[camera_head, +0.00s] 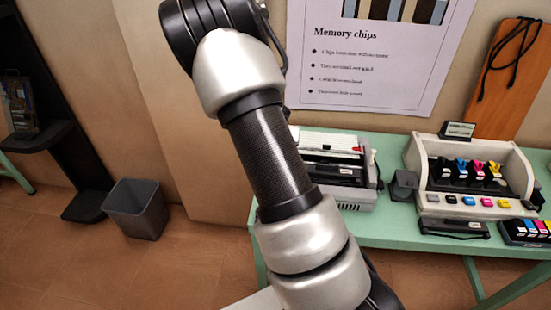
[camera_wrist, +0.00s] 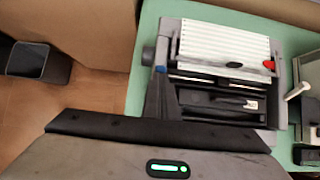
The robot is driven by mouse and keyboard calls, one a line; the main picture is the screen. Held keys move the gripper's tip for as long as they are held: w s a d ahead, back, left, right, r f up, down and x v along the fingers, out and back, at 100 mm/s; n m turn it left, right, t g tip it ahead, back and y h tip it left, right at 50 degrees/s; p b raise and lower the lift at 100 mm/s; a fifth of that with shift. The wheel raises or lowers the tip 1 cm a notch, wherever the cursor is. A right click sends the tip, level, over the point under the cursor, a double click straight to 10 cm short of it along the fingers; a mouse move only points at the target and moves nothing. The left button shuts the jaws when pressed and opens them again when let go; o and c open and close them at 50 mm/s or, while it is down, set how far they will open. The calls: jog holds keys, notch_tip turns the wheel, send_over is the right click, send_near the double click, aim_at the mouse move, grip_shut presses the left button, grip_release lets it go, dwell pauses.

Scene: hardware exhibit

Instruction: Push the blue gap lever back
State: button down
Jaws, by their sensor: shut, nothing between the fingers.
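A grey and white printer (camera_head: 335,168) stands on the green table, partly hidden behind my arm in the head view. The wrist view shows the printer (camera_wrist: 215,90) from above, with a ribbed white cover, a dark inner slot and a small red tab at its right. A small blue piece (camera_wrist: 160,69) at the printer's left side may be the gap lever; its exact position is hard to tell. My gripper (camera_wrist: 158,128) shows at the bottom of the wrist view, shut and empty, overlapping the printer's near edge.
A beige ink device (camera_head: 475,180) with coloured cartridges stands right of the printer, with a small dark cup (camera_head: 404,184) between them. A cartridge tray (camera_head: 525,232) lies at the right. A grey bin (camera_head: 136,209) stands on the floor at the left. The wall is close behind the table.

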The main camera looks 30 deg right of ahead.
jog(key=shift+w+d+r+p, duration=0.15)
jog(key=shift+w+d+p, duration=0.15)
jog(key=shift+w+p, duration=0.1)
jog(key=shift+w+d, duration=0.1)
jog(key=shift+w, duration=0.15)
jog(key=shift+s, duration=0.1)
jog(key=shift+r, duration=0.15)
jog(key=shift+r+p, duration=0.45)
jog(key=shift+r, duration=0.2)
